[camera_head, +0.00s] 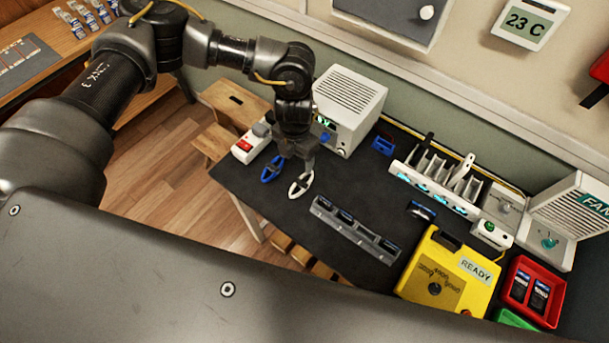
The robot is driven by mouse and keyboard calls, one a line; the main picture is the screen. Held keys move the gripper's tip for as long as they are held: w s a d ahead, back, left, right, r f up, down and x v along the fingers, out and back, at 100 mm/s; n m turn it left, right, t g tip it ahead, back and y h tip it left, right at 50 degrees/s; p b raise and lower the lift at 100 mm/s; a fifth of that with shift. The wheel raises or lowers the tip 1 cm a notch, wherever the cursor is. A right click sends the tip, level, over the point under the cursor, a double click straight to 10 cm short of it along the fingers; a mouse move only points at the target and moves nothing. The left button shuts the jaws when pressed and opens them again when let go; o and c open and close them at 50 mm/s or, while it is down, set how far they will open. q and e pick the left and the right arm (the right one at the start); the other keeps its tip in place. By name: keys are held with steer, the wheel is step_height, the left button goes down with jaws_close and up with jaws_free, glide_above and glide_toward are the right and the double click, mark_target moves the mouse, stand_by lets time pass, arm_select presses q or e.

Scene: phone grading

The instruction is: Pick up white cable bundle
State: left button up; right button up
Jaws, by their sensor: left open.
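The white cable bundle (300,184) is a small looped coil on the dark tabletop (243,184), near its left end. A similar blue cable bundle (271,169) lies just to its left. My left gripper (297,156) points down just above and behind the two bundles, its jaws open and empty. I cannot tell how high the fingertips are above the table. My right gripper is not in view.
A grey phone rack (352,229) lies to the right. Farther right are a slotted stand (432,188), a yellow READY box (447,272) and a red bin (553,309).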

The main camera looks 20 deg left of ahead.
arm_select(q)
steer(key=p, duration=0.2)
glide_above(301, 182)
steer(key=f, duration=0.4)
steer(key=shift+a+f, duration=0.25)
steer(key=shift+f, duration=0.05)
steer(key=shift+w+f, duration=0.2)
steer(key=shift+f, duration=0.2)
steer(key=f, duration=0.1)
steer(key=f+p, duration=0.1)
steer(key=f, duration=0.1)
steer(key=f+p, duration=0.1)
steer(key=shift+s+d+f, duration=0.2)
steer(key=shift+d, duration=0.1)
steer(key=shift+f, duration=0.35)
steer(key=shift+c, duration=0.3)
steer(key=c, duration=1)
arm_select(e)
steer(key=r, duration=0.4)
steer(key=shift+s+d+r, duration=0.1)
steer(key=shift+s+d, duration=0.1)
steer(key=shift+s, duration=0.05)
arm_select(q)
steer(key=shift+r, duration=0.2)
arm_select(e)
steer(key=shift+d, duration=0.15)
